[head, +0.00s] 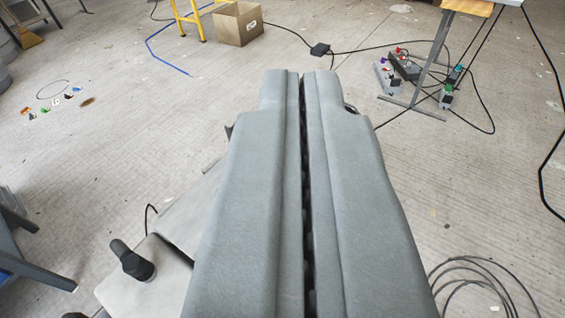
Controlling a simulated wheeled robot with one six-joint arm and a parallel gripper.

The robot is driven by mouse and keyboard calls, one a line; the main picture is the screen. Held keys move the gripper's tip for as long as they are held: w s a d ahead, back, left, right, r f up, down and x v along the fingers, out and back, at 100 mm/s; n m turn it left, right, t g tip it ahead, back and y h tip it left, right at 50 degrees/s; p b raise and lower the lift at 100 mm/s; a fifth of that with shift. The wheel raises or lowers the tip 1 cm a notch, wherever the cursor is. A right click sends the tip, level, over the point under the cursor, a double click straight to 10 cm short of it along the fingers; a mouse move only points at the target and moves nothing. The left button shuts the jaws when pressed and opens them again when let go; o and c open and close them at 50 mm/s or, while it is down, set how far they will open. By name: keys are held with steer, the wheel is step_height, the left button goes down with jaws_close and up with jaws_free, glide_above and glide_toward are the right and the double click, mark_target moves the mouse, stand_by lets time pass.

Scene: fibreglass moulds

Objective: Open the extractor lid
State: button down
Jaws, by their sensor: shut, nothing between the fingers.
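My gripper (301,82) fills the middle of the head view, its two long grey fingers pointing away over the floor. The fingers lie side by side with only a thin dark gap between them. The gripper is shut and holds nothing. No extractor and no extractor lid can be made out in this view. The fingers hide the floor beneath them.
The concrete floor (480,180) is mostly open. A cardboard box (228,30) and yellow stand legs (181,20) are at the back. Black cables and power strips (404,68) lie by a metal table leg (430,60). A coiled cable (459,266) lies lower right.

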steer(key=w+f+m+g+y, duration=0.3)
steer(key=w+f+m+g, duration=0.15)
steer(key=f, duration=0.55)
steer(key=w+f+m+g+y, duration=0.2)
steer(key=w+f+m+g, duration=0.3)
steer(key=f, duration=0.6)
steer(key=w+f+m+g+y, duration=0.3)
steer(key=w+f, duration=0.3)
steer(key=f, duration=0.4)
steer(key=w+d+f+m+t+y, duration=0.6)
steer(key=w+d+f+m+y, duration=0.15)
steer(key=w+f+m, duration=0.35)
steer(key=w+a+r, duration=0.4)
steer(key=w+a, duration=0.2)
steer(key=a, duration=0.4)
steer(key=shift+a+r+m, duration=0.2)
steer(key=shift+r+m, duration=0.05)
steer(key=shift+m, duration=0.1)
steer(key=shift+h, duration=0.25)
